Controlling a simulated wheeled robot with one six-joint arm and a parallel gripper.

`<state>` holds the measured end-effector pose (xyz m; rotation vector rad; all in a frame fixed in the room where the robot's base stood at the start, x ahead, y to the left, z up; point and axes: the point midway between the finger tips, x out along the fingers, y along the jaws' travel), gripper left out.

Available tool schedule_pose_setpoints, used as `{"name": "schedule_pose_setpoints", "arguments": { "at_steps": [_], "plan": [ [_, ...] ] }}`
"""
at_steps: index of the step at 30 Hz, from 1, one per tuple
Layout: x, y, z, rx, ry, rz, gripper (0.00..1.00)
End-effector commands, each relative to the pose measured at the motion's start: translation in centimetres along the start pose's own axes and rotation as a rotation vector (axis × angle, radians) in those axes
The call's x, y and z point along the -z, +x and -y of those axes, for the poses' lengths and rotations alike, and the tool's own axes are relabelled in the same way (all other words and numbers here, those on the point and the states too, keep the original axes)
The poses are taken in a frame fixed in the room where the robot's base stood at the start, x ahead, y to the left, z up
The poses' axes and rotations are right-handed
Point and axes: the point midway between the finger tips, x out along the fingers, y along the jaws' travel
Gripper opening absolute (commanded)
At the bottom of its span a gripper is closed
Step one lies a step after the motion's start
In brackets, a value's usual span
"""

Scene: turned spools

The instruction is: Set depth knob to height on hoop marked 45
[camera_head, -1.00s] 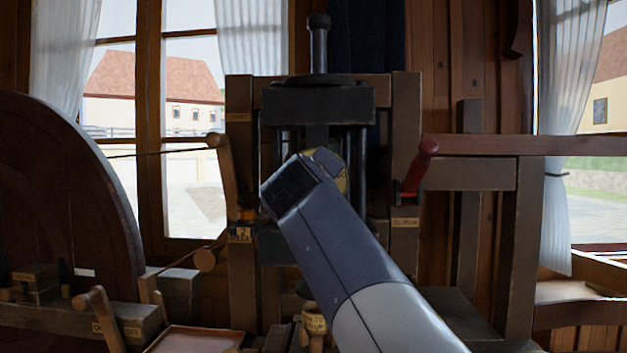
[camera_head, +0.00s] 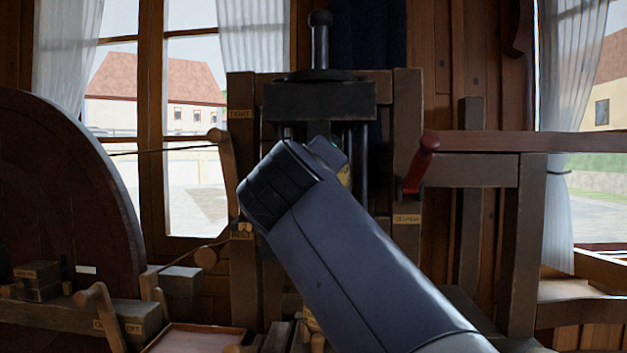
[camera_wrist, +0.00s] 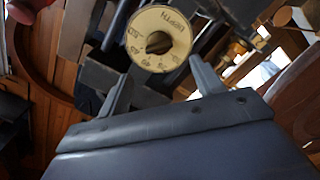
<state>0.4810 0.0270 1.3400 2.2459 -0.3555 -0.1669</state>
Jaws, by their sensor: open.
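The depth dial is a round cream hoop (camera_wrist: 160,20) lettered DEPTH, with numbers around its rim, in the wrist view. My gripper (camera_wrist: 158,70) is open, with one finger on each side below the dial. The fingers look apart from the knob, and nothing is between them. In the head view a yellowish sliver of the dial (camera_head: 344,175) shows beside my wrist. My own arm hides the rest of the dial and the fingers there.
The dial belongs to a dark wooden press frame (camera_head: 407,150) with a black block (camera_head: 318,101) above. A red-handled lever (camera_head: 421,161) is at right and a wooden lever (camera_head: 223,165) at left. A large dark wheel (camera_head: 60,190) and a bench with small blocks stand at left.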

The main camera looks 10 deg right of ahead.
Motion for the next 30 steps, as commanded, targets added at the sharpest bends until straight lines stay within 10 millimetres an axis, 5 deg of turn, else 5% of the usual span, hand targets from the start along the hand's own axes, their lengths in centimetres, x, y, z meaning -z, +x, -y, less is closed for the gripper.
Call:
{"name": "schedule_pose_setpoints", "arguments": {
  "at_steps": [7,19,30],
  "plan": [
    [0.0,-2.4,0.1,0.002,0.000,-0.001,0.64],
    [0.0,-2.6,0.0,0.000,0.000,0.001,0.64],
    [0.0,1.2,-0.1,-0.002,-0.002,0.005,0.64]
  ]
}}
